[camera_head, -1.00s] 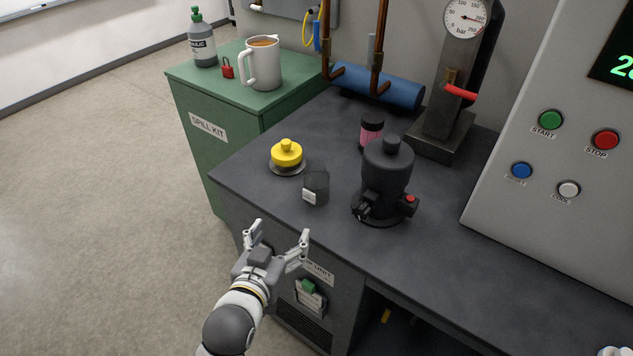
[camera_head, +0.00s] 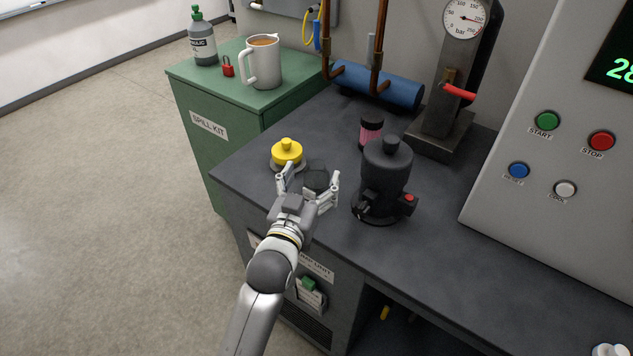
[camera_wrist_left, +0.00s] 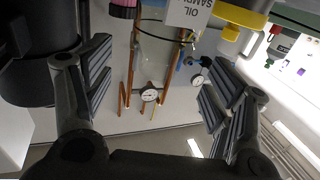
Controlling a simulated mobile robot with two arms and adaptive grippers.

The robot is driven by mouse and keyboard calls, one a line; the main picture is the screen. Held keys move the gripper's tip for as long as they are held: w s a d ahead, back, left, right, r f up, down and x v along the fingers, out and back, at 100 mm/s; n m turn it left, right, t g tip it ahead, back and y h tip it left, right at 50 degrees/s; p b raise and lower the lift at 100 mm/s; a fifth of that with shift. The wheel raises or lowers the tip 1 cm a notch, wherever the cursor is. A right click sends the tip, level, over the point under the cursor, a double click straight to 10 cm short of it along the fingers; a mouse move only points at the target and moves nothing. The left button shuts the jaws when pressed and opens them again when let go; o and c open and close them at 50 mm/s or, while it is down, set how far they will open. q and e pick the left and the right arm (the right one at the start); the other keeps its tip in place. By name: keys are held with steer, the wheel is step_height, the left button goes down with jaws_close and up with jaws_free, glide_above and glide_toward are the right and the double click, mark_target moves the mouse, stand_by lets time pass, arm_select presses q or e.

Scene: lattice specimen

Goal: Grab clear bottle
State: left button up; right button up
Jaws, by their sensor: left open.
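The clear bottle (camera_head: 317,176) is a small, see-through dark-looking container standing on the grey bench, left of the black pump-like device. My left gripper (camera_head: 309,180) is open at the bench's front edge side, with one finger on each side of the bottle and partly covering it. In the left wrist view, the clear bottle (camera_wrist_left: 160,42) shows upside down with a white "OIL SAMPLE" label, between the spread fingers of my left gripper (camera_wrist_left: 158,88). I see no finger clearly touching it.
A yellow-capped item (camera_head: 287,152) sits close to the left finger. The black device (camera_head: 386,170) stands just right of the gripper. A pink jar (camera_head: 371,132) and a gauge stand (camera_head: 440,130) are behind. The bench front right (camera_head: 480,265) is clear.

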arm_select(q)
steer(key=shift+x, duration=1.85)
steer(key=shift+f, duration=0.15)
arm_select(e)
steer(key=shift+s+a+r, duration=0.15)
steer(key=shift+a+r, duration=0.15)
steer(key=shift+a, duration=0.2)
arm_select(q)
steer(key=shift+c, duration=0.2)
steer(key=c, duration=1)
arm_select(e)
steer(key=shift+d, duration=0.35)
steer(key=shift+r, duration=0.1)
